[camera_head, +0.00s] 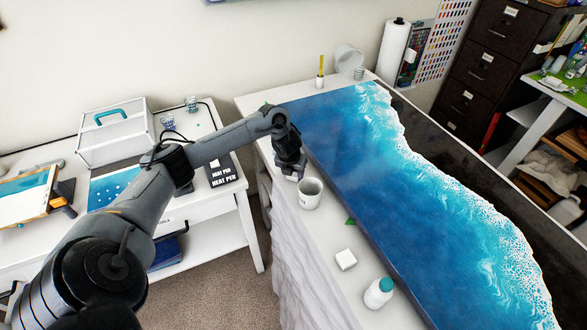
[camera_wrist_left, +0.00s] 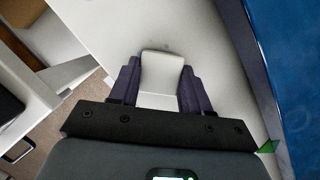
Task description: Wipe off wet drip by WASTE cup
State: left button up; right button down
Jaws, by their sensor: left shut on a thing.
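My left gripper (camera_head: 290,168) is low over the white bench top, just behind and left of a whitish cup (camera_head: 309,195); no label is readable on the cup. In the left wrist view the purple fingers of this gripper (camera_wrist_left: 158,88) are shut on a white piece (camera_wrist_left: 161,72), a wipe or block. It is low over the white surface, but I cannot tell whether it touches it. Faint specks show on the surface just beyond it in that view; I cannot make out a clear wet drip. My right gripper is out of view.
A long blue and white resin panel (camera_head: 405,200) lies right of the cup. A white block (camera_head: 346,260) and a white bottle with a teal cap (camera_head: 379,293) stand nearer. A green triangle (camera_head: 351,221) sits at the panel's edge. A side table (camera_head: 238,225) is at the left.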

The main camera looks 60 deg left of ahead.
pick_arm(q)
jog(key=r+p, duration=0.1)
jog(key=r, duration=0.1)
jog(key=r+p, duration=0.1)
jog(key=r, duration=0.1)
jog(key=shift+a+r, duration=0.1)
jog(key=shift+a, duration=0.3)
jog(key=shift+d+r+p, duration=0.15)
jog(key=shift+r+p, duration=0.5)
jog(key=shift+p, duration=0.05)
jog(key=shift+r+p, duration=1.05)
jog(key=shift+r, duration=0.15)
